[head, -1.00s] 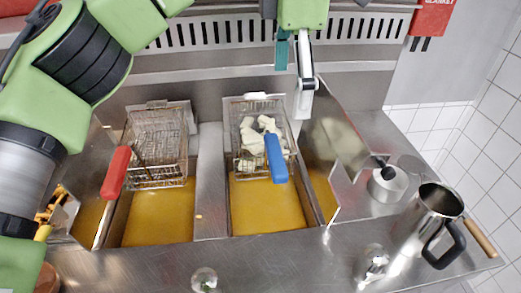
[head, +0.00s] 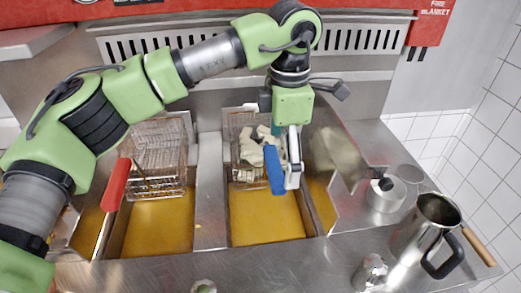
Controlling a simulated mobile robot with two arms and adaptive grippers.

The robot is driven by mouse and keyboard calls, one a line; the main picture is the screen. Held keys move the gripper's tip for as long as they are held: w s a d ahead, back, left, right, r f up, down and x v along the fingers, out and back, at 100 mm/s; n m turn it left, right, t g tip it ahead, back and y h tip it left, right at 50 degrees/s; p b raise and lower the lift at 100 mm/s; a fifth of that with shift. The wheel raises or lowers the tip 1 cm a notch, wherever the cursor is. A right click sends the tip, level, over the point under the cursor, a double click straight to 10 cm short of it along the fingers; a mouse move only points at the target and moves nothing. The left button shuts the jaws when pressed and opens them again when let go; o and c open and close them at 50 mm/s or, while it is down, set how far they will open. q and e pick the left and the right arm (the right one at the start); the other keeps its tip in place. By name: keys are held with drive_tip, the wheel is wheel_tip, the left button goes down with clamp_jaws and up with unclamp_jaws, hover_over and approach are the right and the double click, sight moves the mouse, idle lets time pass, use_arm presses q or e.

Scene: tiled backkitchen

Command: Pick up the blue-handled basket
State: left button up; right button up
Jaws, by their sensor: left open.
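The blue-handled basket (head: 238,174) is a wire fryer basket with pale pieces of food (head: 251,148) in it. It sits at the back of the right-hand fryer well, and its blue handle (head: 273,169) points toward the front. My left gripper (head: 281,172) is open and points down at the blue handle. One pale finger shows just to the right of the handle. The other finger is mostly hidden behind the handle and the gripper, so I cannot tell if it touches. My right gripper is not in view.
A red-handled basket (head: 158,160) sits in the left fryer well. Yellow oil (head: 265,215) fills the wells. A metal divider (head: 332,160) stands right of the blue-handled basket. A kettle (head: 385,192), a steel jug (head: 425,235) and a shaker (head: 370,272) stand on the right counter.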

use_arm(q)
drive_tip(key=shift+w+f, duration=0.1)
drive_tip(key=shift+f, duration=1.05)
drive_tip(key=shift+r, duration=0.1)
drive_tip(key=c, duration=1.7)
